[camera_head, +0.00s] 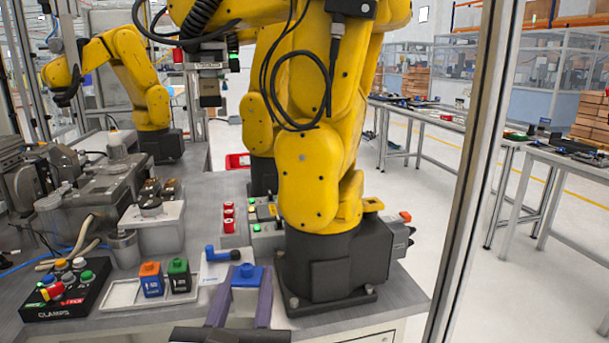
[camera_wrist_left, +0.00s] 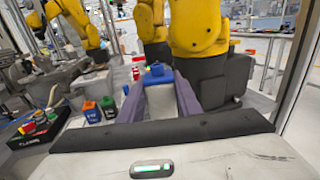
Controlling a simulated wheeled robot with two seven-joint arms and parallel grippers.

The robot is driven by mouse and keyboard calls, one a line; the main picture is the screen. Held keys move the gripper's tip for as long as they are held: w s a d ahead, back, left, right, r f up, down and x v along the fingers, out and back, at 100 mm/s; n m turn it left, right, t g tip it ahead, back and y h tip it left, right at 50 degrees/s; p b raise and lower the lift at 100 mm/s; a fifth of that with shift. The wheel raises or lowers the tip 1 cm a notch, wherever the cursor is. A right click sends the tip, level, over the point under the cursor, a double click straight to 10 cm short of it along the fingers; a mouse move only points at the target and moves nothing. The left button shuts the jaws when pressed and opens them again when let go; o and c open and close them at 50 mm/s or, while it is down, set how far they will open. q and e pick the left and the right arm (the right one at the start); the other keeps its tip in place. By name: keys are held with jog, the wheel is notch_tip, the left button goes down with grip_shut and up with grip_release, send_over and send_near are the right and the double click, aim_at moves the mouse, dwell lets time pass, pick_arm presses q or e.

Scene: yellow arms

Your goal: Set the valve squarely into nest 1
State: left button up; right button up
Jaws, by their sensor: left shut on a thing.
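My left gripper (camera_head: 240,297) has two purple fingers shut on a blue block (camera_head: 247,276), which I take to be the valve. The block also shows between the fingertips in the left wrist view (camera_wrist_left: 155,72). It is near the front edge of the bench, and its lower part is hard to make out. No marking for nest 1 is readable. A white plate (camera_head: 207,273) with a blue lever-like piece (camera_head: 222,254) lies just beyond and left of the gripper. My right gripper is not in view.
An orange-topped block (camera_head: 151,279) and a green block (camera_head: 179,275) stand on a white tray (camera_head: 118,294). A black button box marked CLAMPS (camera_head: 65,290) is at left. A large yellow arm (camera_head: 310,180) on a dark base stands close right of the gripper. Metal fixtures (camera_head: 75,200) fill the back left.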

pick_arm(q)
jog(key=s+a+f, duration=0.3)
jog(key=a+f, duration=0.2)
jog(key=a, duration=0.1)
jog(key=s+a+f, duration=0.3)
jog(key=a+f, duration=0.3)
jog(key=a, duration=0.1)
jog(key=d, duration=1.3)
jog(key=shift+d+r, duration=0.15)
jog(key=shift+d, duration=0.25)
jog(key=shift+w+a, duration=0.15)
